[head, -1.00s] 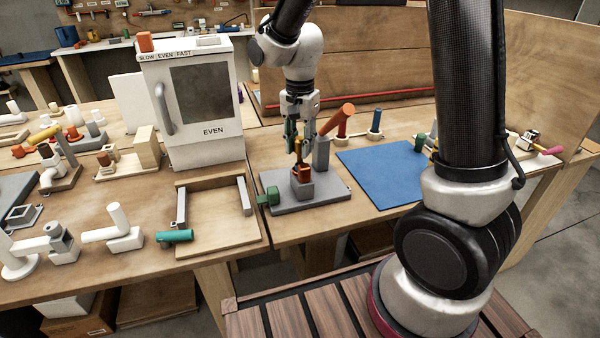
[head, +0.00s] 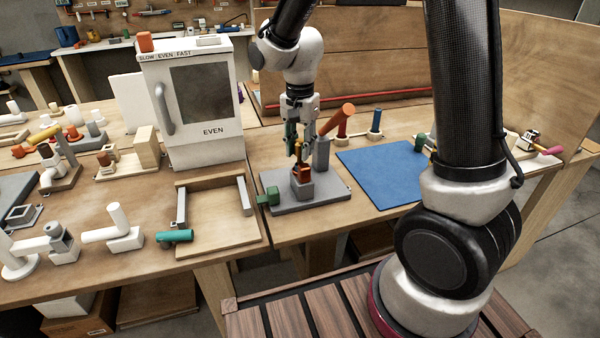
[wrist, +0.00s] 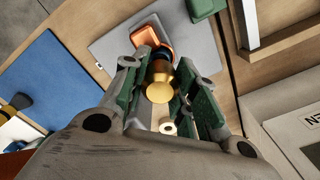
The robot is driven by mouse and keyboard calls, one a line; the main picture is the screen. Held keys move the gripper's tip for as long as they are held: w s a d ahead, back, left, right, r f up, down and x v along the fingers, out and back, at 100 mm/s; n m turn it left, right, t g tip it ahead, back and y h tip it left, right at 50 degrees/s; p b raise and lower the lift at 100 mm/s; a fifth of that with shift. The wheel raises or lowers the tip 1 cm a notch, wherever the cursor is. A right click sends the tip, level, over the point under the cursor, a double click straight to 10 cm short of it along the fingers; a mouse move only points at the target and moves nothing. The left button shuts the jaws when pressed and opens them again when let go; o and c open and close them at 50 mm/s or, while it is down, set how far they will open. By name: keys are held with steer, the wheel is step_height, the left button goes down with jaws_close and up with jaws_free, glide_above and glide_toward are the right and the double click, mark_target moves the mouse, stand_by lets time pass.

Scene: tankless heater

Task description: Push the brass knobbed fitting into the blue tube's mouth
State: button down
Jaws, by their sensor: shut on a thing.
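The brass knobbed fitting (wrist: 160,82) is between my gripper's green-padded fingers in the wrist view, with its round knob toward the camera. My gripper (wrist: 159,66) is shut on it. A dark blue ring (wrist: 164,53), seemingly the blue tube's mouth, shows just past the fitting. How deep the fitting sits in it cannot be told. An orange clamp (wrist: 148,37) stands around or beside the tube on the grey base plate (wrist: 108,48). In the head view my gripper (head: 297,154) points down just above the orange clamp (head: 302,172), and its fingers mostly hide the fitting.
A grey post with an orange-tipped lever (head: 338,118) stands close behind my gripper on the right. A green block (head: 268,196) is at the plate's left. A white cabinet (head: 195,140) and wooden tray (head: 222,243) lie left. The blue mat (head: 382,178) at right is clear.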

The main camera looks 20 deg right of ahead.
mark_target(300, 140)
steer(key=shift+f, duration=0.6)
stand_by(0.4)
steer(key=c, duration=1)
jaws_free()
steer(key=shift+c, duration=0.2)
step_height(300, 140, up, 12)
